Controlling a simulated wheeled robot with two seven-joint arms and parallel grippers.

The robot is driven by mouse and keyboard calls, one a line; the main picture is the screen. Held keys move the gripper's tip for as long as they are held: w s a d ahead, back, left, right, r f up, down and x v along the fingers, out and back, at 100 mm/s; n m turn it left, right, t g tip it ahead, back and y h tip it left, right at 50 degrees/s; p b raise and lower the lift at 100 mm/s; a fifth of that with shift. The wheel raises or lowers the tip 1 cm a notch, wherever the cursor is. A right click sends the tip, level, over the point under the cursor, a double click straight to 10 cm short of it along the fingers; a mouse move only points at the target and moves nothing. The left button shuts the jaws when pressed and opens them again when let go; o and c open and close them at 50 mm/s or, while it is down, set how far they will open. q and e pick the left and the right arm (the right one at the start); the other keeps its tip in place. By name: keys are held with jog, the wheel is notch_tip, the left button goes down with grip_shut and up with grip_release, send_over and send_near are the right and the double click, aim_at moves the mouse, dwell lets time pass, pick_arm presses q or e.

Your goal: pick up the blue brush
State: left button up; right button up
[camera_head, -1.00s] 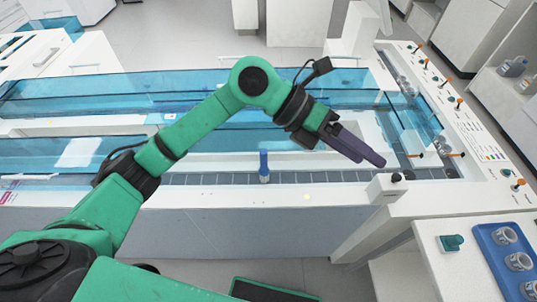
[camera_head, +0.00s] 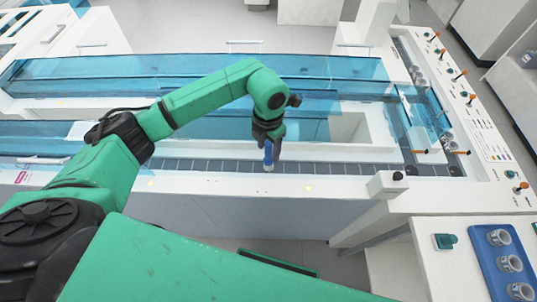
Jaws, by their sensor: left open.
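The blue brush (camera_head: 268,154) stands upright on the dark segmented track along the front of the white machine. Its lower end is pale and its upper part is partly hidden by my gripper. My left gripper (camera_head: 271,152) points down over the brush, its fingers at or around the brush's upper part. The jaws are open, and the view is too small to tell whether a finger touches the brush. My right gripper is not in view.
Blue transparent covers (camera_head: 200,70) lie behind the track. A white block (camera_head: 388,184) stands on the front edge to the right. A blue rack (camera_head: 508,262) with several round fittings is at lower right. The track is clear on both sides of the brush.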

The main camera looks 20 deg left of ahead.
pick_arm(q)
jog(key=shift+f, duration=0.75)
grip_shut()
